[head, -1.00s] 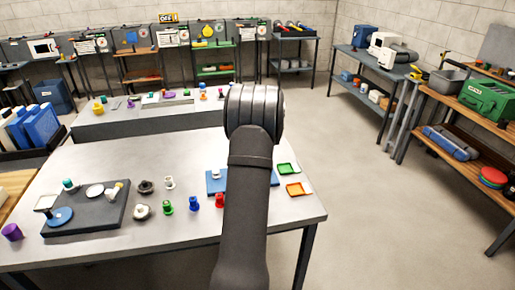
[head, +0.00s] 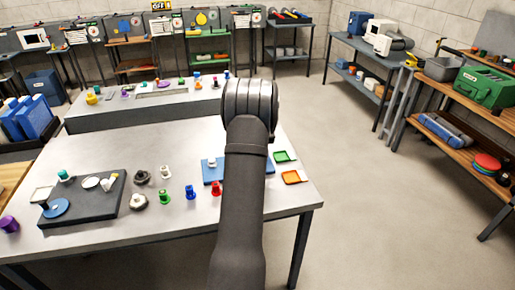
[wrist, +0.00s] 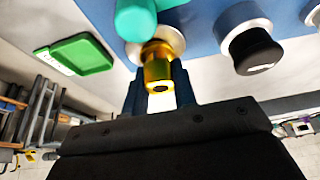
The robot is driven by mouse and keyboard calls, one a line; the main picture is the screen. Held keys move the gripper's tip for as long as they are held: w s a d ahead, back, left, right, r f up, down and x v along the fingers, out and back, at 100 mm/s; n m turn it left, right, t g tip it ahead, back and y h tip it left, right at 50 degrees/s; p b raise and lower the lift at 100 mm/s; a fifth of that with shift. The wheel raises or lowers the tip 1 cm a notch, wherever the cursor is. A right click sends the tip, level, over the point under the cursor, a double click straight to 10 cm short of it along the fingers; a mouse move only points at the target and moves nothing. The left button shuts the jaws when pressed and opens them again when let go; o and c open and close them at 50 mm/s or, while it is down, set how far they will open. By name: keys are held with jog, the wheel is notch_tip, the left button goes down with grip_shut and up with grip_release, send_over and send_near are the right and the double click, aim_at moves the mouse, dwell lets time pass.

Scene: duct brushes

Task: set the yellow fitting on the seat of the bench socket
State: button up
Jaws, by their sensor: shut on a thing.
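The yellow fitting (wrist: 157,74) shows in the wrist view between the dark blue fingers of my gripper (wrist: 158,84), which is shut on it. Its open end faces the camera. Just behind it in the picture is a pale round seat with a gold-coloured ring (wrist: 160,46) on a blue plate (wrist: 203,34). I cannot tell whether the fitting touches this seat. In the head view my arm covers the gripper and the fitting.
A teal piece (wrist: 136,18) stands very close to the fitting in the wrist view. A black-capped piece (wrist: 255,51) on a pale ring is to the right. A green tray (wrist: 82,53) lies to the left. Several coloured fittings and a dark board (head: 88,207) occupy the table's left.

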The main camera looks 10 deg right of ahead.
jog(key=shift+f, duration=0.6)
jog(key=o, duration=1.1)
jog(key=v, duration=1.7)
jog(key=shift+r, duration=0.3)
jog(key=shift+f, duration=0.15)
jog(key=x, duration=1.7)
jog(key=shift+f, duration=0.1)
